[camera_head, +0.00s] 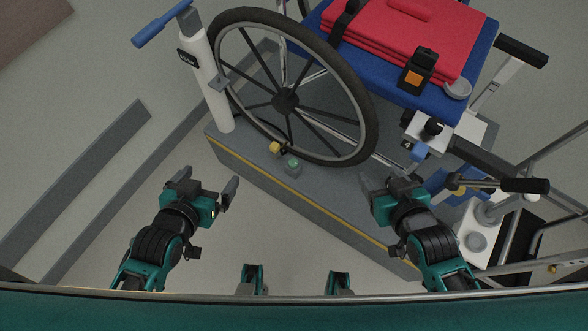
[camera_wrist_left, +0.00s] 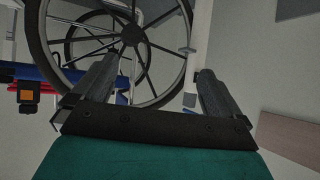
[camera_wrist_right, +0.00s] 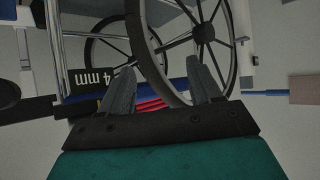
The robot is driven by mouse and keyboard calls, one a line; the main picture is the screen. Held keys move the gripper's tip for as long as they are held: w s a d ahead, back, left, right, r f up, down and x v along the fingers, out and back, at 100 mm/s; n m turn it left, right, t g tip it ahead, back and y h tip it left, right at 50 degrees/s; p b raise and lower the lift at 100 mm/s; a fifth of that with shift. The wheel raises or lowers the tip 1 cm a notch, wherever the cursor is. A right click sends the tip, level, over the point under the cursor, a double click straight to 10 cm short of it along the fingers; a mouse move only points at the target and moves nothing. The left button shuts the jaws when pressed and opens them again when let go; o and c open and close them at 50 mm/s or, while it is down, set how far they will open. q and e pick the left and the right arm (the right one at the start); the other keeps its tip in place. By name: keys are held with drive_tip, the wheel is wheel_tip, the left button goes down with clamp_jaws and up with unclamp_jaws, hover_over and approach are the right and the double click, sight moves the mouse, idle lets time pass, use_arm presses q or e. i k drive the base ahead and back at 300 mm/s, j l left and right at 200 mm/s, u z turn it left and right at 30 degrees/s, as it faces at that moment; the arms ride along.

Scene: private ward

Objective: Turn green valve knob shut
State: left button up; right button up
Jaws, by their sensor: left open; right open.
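A small green knob (camera_head: 293,164) sits on top of the grey platform beside the bottom of the wheelchair's large wheel. A yellow knob (camera_head: 275,148) is just to its left. I cannot tell the green knob's turn position at this size. My left gripper (camera_head: 207,184) is open and empty, left of the green knob and in front of the platform's yellow-striped edge. My right gripper (camera_head: 393,182) is open and empty, to the right of the knob. Neither touches it. The green knob cannot be made out in either wrist view.
The wheelchair wheel (camera_head: 285,102) stands right behind the knobs. A white post (camera_head: 206,85) with a blue handle rises at the left. The grey platform (camera_head: 330,195) has a yellow stripe. A white fixture (camera_head: 438,128) and rails crowd the right. Floor in front is clear.

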sight(293, 163)
drive_tip(key=i+j, duration=0.15)
drive_tip(key=j, duration=0.15)
drive_tip(key=i+j+z, duration=0.1)
drive_tip(key=z, duration=0.5)
drive_tip(key=j+z, duration=0.15)
drive_tip(key=z, duration=0.8)
